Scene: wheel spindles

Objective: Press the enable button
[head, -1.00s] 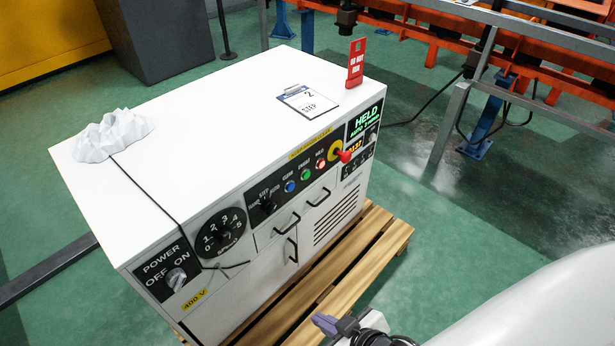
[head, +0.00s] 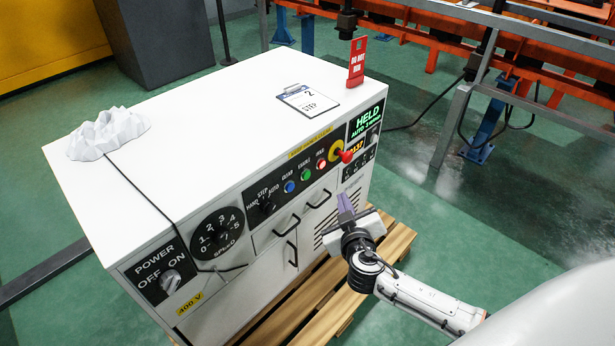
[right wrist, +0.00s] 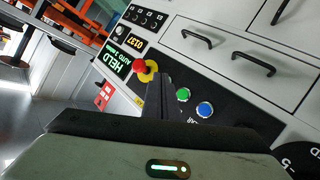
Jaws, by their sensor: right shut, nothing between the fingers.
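The white control cabinet (head: 190,120) has a dark button strip on its front. The green button (head: 305,174), under a label that seems to read ENABLE, is lit and also shows in the right wrist view (right wrist: 183,95). A blue button (head: 290,187) is to its left and a red one (head: 320,163) to its right. My right gripper (head: 345,200) is shut and empty, in front of the cabinet and below right of the buttons. In the right wrist view its fingers (right wrist: 157,82) point toward the panel beside the green button, apparently hiding the red button. My left gripper is not in view.
A red mushroom knob (head: 346,157) on a yellow collar sticks out right of the buttons. Black handles (head: 286,225) project below. A display (head: 367,120) reads HELD. A clipboard (head: 308,99), red sign (head: 357,62) and grey lump (head: 108,133) are on top. A wooden pallet (head: 398,243) lies beneath.

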